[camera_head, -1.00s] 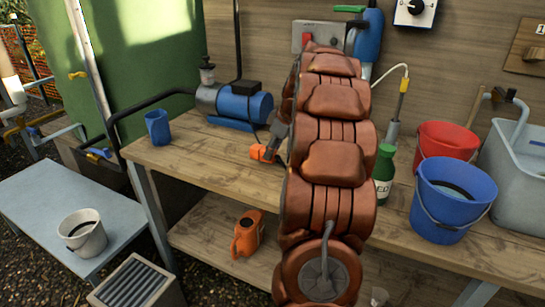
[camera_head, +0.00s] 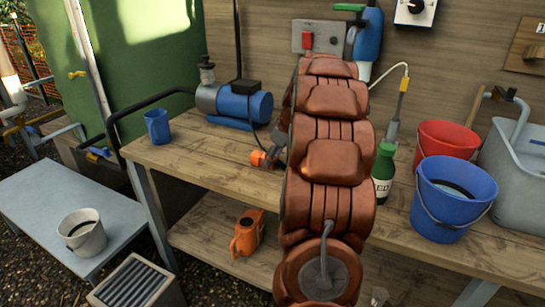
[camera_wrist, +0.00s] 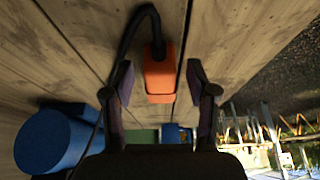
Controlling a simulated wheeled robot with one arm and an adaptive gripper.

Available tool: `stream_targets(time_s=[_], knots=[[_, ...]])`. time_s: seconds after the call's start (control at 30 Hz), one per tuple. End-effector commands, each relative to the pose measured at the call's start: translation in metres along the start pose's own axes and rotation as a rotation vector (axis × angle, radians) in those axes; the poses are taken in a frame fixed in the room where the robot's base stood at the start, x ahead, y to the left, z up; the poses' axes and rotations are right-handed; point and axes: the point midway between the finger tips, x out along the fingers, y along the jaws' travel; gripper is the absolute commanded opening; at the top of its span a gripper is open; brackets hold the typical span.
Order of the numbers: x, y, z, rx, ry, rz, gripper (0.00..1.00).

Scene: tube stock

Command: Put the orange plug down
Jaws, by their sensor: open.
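The orange plug (camera_head: 258,158) is on the wooden workbench, in front of the blue pump, with its black cord attached. In the wrist view the orange plug (camera_wrist: 160,75) lies on the planks, its cord curving up over its top end. My gripper (camera_wrist: 157,82) is open, one finger on each side of the plug's line, with a gap visible to both. In the head view my gripper (camera_head: 272,158) is beside the plug and partly hidden by my arm. Whether the plug touches the wood all along is hard to tell.
The blue pump (camera_head: 240,105) and blue jug (camera_head: 157,127) stand behind and left on the bench. A green bottle (camera_head: 383,175), red bucket (camera_head: 447,140) and blue bucket (camera_head: 450,199) stand right of my arm. Bare wood (camera_head: 200,158) lies left of the plug.

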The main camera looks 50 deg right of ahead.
Motion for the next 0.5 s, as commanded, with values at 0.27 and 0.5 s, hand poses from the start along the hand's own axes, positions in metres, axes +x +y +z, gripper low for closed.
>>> stream_targets(time_s=[0.27, 0.5], knots=[[-0.003, 0.0, -0.001, 0.0, 0.0, 0.0, 0.58], [-0.035, 0.0, -0.002, -0.002, 0.002, 0.002, 0.58]])
